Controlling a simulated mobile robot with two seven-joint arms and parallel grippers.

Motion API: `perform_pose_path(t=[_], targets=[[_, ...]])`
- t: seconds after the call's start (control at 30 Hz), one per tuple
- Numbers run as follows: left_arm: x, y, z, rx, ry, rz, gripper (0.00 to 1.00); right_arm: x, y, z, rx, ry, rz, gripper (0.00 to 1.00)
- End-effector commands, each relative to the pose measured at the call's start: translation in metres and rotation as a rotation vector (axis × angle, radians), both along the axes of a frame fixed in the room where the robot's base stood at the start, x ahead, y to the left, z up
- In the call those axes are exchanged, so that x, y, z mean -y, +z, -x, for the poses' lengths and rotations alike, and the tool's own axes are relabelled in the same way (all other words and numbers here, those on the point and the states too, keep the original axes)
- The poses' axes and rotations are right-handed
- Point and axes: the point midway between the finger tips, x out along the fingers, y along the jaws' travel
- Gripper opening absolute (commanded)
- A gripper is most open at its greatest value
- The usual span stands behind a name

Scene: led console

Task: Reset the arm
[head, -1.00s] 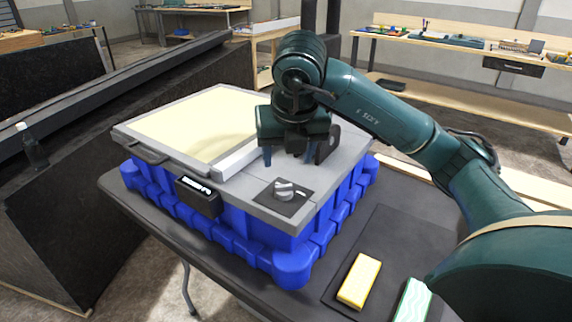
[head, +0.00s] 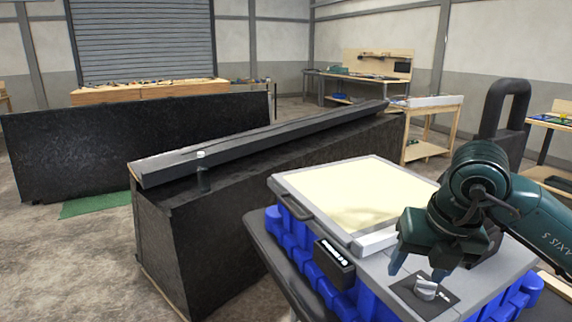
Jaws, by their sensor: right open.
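My right gripper (head: 418,271) is open, with blue fingers pointing down over the grey top of the console (head: 488,277). Its arm comes in from the right edge. A grey knob (head: 427,290) on a dark square plate sits just below the fingers in the picture, and I see nothing between them. I cannot tell the exact height of the fingertips. The console's pale cream panel (head: 345,190) lies flat at its left. A small black box with a white display (head: 333,257) is on its front side. My left gripper is not in view.
The console rests on a blue ribbed base (head: 299,240) on a dark table (head: 268,252). Workbenches (head: 140,91) line the back. Concrete floor is clear at lower left.

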Motion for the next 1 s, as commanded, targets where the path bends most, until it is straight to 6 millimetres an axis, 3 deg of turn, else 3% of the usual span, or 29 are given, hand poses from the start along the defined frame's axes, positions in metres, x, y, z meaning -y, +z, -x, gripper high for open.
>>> perform_pose_path(t=[0.1, 0.2, 0.3, 0.43, 0.57, 0.67, 0.77, 0.83, 1.0], targets=[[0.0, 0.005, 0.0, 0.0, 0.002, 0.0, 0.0, -0.072, -0.035, 0.025, -0.127, 0.232, -0.282, 0.56], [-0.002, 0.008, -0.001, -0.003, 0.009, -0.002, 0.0, -0.139, -0.044, 0.059, -0.222, 0.396, -0.632, 0.56], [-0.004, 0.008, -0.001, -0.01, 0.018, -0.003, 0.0, -0.189, -0.029, 0.085, -0.275, 0.455, -1.015, 0.56], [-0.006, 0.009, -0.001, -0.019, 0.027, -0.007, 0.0, -0.22, 0.004, 0.092, -0.282, 0.348, -1.504, 0.56], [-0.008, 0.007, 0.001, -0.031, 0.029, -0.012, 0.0, -0.213, 0.018, 0.067, -0.23, 0.022, -1.913, 0.56], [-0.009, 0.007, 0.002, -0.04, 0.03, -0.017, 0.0, -0.189, -0.002, 0.039, -0.169, -0.358, -2.116, 0.56], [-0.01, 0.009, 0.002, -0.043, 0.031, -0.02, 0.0, -0.156, -0.054, 0.022, -0.114, -0.82, -2.187, 0.56], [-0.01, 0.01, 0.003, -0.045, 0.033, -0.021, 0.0, -0.134, -0.104, 0.023, -0.092, -1.15, -2.149, 0.56], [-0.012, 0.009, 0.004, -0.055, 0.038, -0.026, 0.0, -0.103, -0.211, 0.067, -0.116, -1.747, -1.907, 0.56]])
